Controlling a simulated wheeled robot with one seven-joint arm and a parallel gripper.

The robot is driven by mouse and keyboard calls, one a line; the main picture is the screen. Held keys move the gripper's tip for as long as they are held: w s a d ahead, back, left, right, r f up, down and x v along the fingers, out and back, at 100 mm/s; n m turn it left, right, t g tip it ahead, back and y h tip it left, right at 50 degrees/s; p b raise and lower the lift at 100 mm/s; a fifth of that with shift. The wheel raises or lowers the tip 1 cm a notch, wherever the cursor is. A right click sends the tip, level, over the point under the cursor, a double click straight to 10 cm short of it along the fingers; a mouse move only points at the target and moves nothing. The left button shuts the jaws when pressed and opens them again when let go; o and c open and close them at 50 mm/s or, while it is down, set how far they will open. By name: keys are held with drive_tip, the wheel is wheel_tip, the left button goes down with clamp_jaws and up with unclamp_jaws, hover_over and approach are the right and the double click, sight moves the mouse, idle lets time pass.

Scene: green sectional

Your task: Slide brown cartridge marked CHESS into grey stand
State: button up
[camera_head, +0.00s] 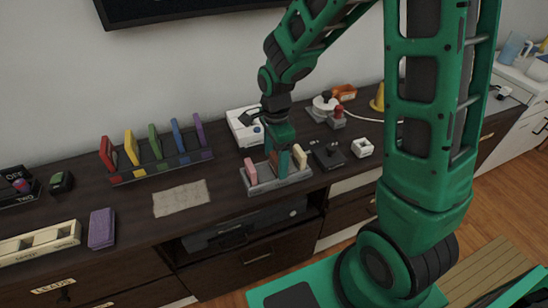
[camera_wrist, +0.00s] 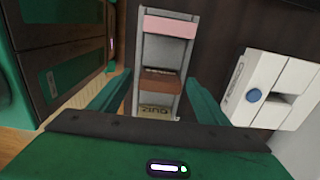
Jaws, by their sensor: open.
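The grey stand (camera_head: 262,187) sits near the front edge of the dark cabinet top; it also shows in the wrist view (camera_wrist: 149,52). The brown cartridge (camera_wrist: 163,84) stands in its middle, between a pink cartridge (camera_wrist: 170,27) and a cream cartridge marked QUIZ (camera_wrist: 157,110). The brown one's lettering is too small to read. My gripper (camera_wrist: 158,82) is open, its fingers on either side of the brown cartridge and not closed on it. In the head view my gripper (camera_head: 281,162) is over the stand and mostly hides the brown cartridge. How deep it sits cannot be told.
A white console (camera_head: 243,126) stands just behind the stand. A dark rack (camera_head: 165,165) of several coloured cartridges is to the left, with a beige sheet (camera_head: 180,198) in front. A black joystick (camera_head: 328,155) and a small white holder (camera_head: 362,148) stand close at right.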

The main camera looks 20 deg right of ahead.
wheel_tip(320, 180, up, 11)
drive_tip(key=shift+f, duration=0.15)
idle(0.4)
drive_tip(key=s+d+r+n, duration=0.4)
drive_tip(key=s+d+n, duration=0.2)
drive_tip(key=s+d, duration=0.55)
drive_tip(key=s+d+n, duration=0.5)
drive_tip(key=s+d, duration=0.1)
drive_tip(key=s, duration=0.5)
drive_tip(key=shift+s+n, duration=0.3)
drive_tip(key=shift+s, duration=0.1)
drive_tip(key=shift+d+f, duration=0.1)
drive_tip(key=shift+w+f, duration=0.25)
drive_tip(key=shift+w, duration=0.4)
